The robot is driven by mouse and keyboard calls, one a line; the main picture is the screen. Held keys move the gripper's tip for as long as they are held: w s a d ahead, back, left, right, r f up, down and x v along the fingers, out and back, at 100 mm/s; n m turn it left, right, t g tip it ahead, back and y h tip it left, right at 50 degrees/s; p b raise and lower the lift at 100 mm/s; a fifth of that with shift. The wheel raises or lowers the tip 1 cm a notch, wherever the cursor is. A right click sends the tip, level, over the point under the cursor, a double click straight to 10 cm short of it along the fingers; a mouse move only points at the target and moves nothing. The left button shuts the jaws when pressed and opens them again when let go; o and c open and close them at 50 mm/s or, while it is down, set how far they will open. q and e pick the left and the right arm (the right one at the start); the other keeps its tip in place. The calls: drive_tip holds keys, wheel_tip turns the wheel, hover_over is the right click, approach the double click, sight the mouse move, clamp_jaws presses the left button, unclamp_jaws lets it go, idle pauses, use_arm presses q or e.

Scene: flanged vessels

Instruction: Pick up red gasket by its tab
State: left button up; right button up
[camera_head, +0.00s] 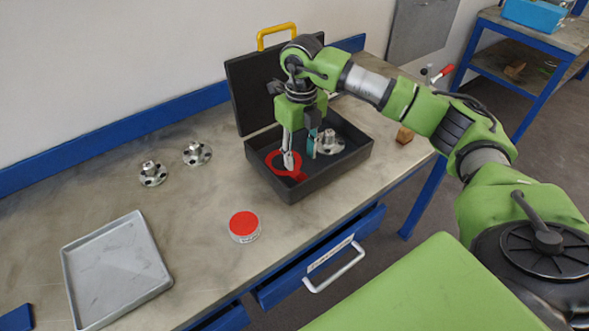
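The red gasket (299,176) is a flat red ring with a tab, lying in the left part of the open black case (283,190). Its tab points toward the case's front wall. My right gripper (300,162) reaches down into the case from above. Its fingers are apart, one in front of the gasket's ring and the other to the right, near a flanged metal part (330,143). The fingers hide part of the gasket, and I cannot tell whether they touch it. My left gripper is not in view.
The case's lid stands open behind, with a yellow handle (283,31). Two metal flanges (153,174) (197,153), a red-topped round tin (244,226) and a grey tray (115,272) are on the bench. A small wooden block (404,136) lies right of the case. An open drawer (322,262) juts out in front.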

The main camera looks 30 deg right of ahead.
sight(300, 174)
drive_tip(key=shift+f, duration=0.7)
drive_tip(key=shift+f+p, duration=0.3)
drive_tip(key=shift+p, duration=0.05)
wheel_tip(300, 174, down, 4)
drive_tip(key=shift+w+d+r+p, duration=0.1)
drive_tip(key=shift+r+p, duration=0.05)
drive_tip(key=shift+p, duration=0.6)
drive_tip(key=shift+f, duration=0.4)
drive_tip(key=c, duration=1)
